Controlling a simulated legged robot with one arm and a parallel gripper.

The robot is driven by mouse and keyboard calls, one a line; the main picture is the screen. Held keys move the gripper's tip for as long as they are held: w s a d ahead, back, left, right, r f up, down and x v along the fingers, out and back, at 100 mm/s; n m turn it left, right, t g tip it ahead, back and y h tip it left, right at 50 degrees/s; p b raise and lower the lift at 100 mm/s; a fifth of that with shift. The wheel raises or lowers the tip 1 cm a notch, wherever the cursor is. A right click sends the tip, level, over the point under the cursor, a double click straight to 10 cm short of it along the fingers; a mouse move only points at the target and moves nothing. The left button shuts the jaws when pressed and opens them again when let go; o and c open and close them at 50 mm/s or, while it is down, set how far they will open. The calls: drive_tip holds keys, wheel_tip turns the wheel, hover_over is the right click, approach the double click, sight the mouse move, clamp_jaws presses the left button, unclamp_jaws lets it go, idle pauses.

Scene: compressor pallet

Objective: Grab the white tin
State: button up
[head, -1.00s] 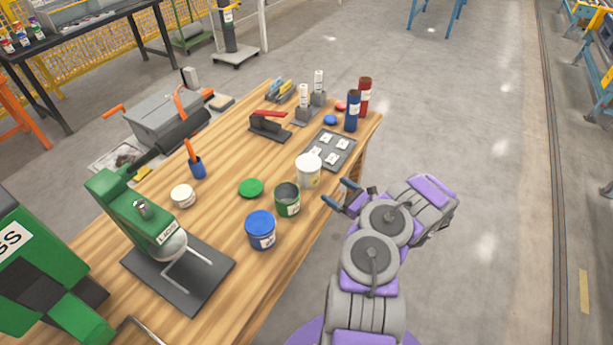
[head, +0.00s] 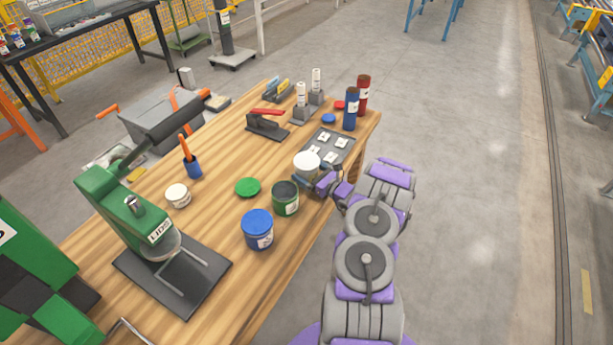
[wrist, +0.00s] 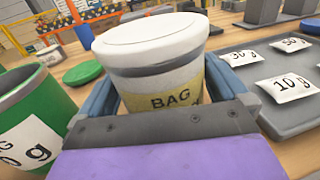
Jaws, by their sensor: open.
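The white tin (head: 306,161) stands upright on the wooden bench near its right edge, with its white lid on. In the wrist view the white tin (wrist: 155,65) fills the middle, with a yellow label reading "BAG". My gripper (head: 311,184) is at the tin, reaching in from the right side of the bench. In the wrist view my gripper (wrist: 160,100) is open, with one blue-grey finger on each side of the tin. I cannot tell whether the fingers touch it. The gripper hides the tin's lower part in the head view.
A green tin (head: 285,199) stands close to the left of the gripper, with a blue-lidded tin (head: 257,229) nearer. A grey tray (head: 337,143) with labelled packets lies just behind the white tin. The floor right of the bench is clear.

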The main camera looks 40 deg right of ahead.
drive_tip(key=shift+w, duration=0.6)
drive_tip(key=shift+c, duration=0.4)
drive_tip(key=c, duration=0.7)
drive_tip(key=shift+o, duration=0.2)
